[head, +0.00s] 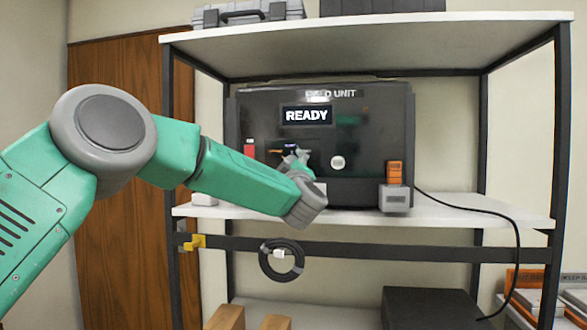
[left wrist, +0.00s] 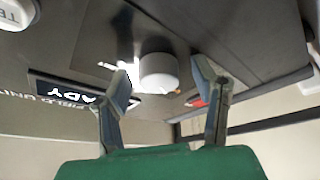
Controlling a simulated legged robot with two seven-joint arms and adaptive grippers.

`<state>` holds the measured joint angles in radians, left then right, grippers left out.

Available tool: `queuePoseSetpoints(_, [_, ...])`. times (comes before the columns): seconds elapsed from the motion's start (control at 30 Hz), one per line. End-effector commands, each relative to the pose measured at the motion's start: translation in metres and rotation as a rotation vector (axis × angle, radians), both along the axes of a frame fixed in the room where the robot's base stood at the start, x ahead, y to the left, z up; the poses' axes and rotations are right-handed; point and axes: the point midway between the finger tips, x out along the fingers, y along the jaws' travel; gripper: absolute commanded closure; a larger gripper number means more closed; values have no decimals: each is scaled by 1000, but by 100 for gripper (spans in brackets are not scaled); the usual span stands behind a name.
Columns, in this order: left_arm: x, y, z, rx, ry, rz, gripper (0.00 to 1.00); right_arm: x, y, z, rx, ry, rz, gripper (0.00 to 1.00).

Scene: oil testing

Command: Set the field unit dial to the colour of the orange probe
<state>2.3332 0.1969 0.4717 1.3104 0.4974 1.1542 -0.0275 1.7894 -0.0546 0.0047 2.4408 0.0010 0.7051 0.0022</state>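The field unit (head: 370,110) is a dark box on the shelf, with a screen (head: 306,115) reading READY. The orange probe (head: 394,170) stands in a grey holder at the unit's right. My left gripper (head: 292,155) is at the unit's front, left of a white round button (head: 338,162). In the left wrist view, my left gripper (left wrist: 163,74) is open, with its fingers on either side of the white dial (left wrist: 158,72) and apparent gaps beside it. A small orange mark (left wrist: 178,92) shows beside the dial. The dial's pointer setting cannot be read. My right gripper is out of view.
A red item (head: 249,149) is on the unit's left side. A shelf board (head: 460,211) lies below and another above.

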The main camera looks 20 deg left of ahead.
Motion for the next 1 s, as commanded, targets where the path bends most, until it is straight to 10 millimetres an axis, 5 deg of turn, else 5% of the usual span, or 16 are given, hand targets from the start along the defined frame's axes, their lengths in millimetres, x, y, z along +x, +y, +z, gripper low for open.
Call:
queuePoseSetpoints(0.37, [-3, -3, -2, 2, 2, -2, 46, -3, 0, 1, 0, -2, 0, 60])
queuePoseSetpoints(1.0, [-93, -53, -35, 1, 2, -1, 46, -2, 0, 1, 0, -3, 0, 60])
